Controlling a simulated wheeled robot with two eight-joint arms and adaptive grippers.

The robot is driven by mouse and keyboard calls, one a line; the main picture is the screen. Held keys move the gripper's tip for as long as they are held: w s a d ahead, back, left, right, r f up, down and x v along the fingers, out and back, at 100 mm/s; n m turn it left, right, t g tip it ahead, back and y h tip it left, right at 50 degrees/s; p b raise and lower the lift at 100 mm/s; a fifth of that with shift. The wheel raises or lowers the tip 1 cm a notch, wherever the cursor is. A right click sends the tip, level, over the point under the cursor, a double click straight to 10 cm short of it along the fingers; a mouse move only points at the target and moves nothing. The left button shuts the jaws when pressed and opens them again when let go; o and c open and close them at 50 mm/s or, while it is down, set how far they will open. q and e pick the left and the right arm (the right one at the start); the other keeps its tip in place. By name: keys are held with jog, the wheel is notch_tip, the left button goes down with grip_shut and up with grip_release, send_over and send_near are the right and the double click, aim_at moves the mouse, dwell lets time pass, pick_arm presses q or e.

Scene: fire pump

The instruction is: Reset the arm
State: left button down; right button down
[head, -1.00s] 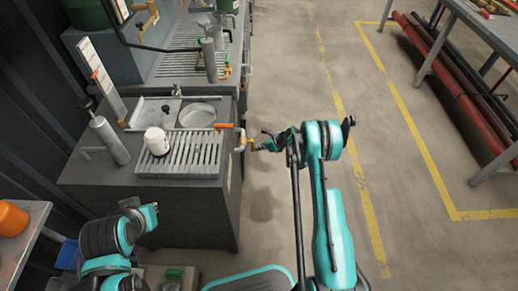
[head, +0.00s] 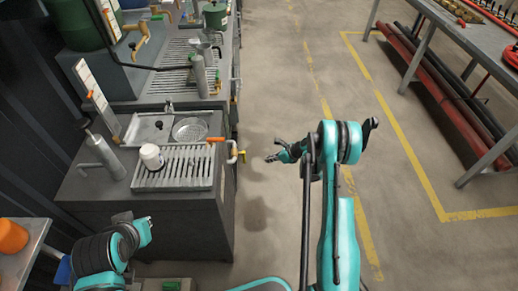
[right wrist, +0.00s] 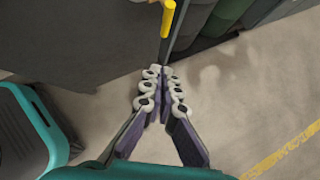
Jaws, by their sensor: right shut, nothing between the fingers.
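My right arm shows in teal and black in the head view, raised over the open floor right of the grey workbench. My right gripper (head: 274,158) is at its end, pointing left toward the bench. It is apart from the yellow valve handle (head: 243,156) on the bench's side. In the right wrist view my right gripper (right wrist: 160,88) has its fingers together with nothing between them, and the yellow handle (right wrist: 168,18) shows ahead of it.
The bench carries a slatted drain tray (head: 200,178), a white mug (head: 151,157), a round pan (head: 190,130) and a grey hand pump (head: 103,157). A table (head: 470,32) with red pipes (head: 445,100) below stands at right. The floor (head: 285,75) between is clear.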

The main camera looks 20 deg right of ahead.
jog(key=s+a+r+n+h, duration=0.1)
jog(key=s+a+r+n, duration=0.2)
jog(key=r, duration=0.5)
jog(key=s+a+r+n+h, duration=0.1)
jog(key=s+r+n, duration=0.1)
jog(key=r+n, duration=0.45)
jog(key=s+a+r+n+h, duration=0.1)
jog(key=s+a+r+n, duration=0.15)
jog(key=r, duration=0.75)
jog(key=s+a+r+n+h, duration=0.1)
jog(key=s+r+n, duration=0.2)
jog(key=s+n, duration=0.5)
jog(key=s+a+r+n+t+h, duration=0.1)
jog(key=s+r+n, duration=0.3)
jog(key=s+n, duration=0.4)
jog(key=s+a+h, duration=0.1)
jog(key=s, duration=0.6)
jog(key=shift+s+a, duration=0.3)
jog(key=shift+s, duration=0.1)
